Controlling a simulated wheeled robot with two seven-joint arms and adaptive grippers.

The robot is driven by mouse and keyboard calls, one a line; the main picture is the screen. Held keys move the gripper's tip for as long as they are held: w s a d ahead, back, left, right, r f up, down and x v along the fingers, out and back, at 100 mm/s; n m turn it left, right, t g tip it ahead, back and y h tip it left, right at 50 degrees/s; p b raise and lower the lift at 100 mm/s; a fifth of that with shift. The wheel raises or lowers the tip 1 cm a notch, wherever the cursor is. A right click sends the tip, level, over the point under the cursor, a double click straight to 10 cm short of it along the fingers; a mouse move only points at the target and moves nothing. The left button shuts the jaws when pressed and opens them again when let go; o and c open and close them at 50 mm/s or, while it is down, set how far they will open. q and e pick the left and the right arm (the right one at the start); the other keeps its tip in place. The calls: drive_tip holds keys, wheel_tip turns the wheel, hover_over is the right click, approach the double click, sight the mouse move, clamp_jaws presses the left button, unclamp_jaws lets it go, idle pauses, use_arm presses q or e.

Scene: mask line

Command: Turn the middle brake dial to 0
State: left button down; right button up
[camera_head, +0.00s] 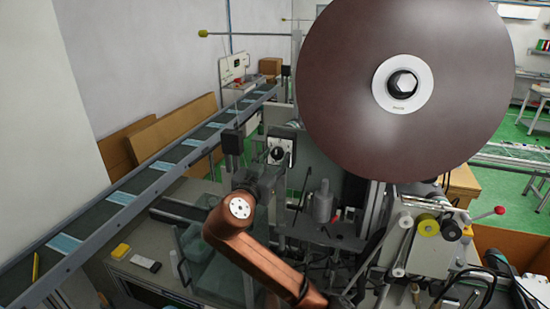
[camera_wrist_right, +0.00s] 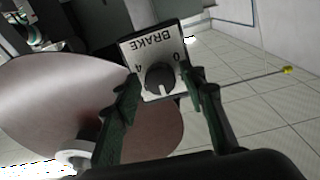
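A brake dial is a dark round knob (camera_wrist_right: 160,77) on a pale plate (camera_wrist_right: 150,52) marked BRAKE, upside down in the wrist view, with a 4 on the left and a 0 on the right. A pale mark shows on the knob's lower side. The dial (camera_head: 278,154) also shows in the head view, left of the big reel. My right gripper (camera_head: 266,171) is just below and in front of it. In the wrist view its green fingers (camera_wrist_right: 163,88) are spread, one on each side of the knob; contact cannot be told. My left gripper is not in view.
The large brown reel (camera_head: 400,75) stands close to the right of the dial. A conveyor (camera_head: 150,185) with blue masks runs along the left. A dark box (camera_head: 232,143) is left of the dial. Machine rollers (camera_head: 427,226) are at the right.

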drive_tip(key=c, duration=0.9)
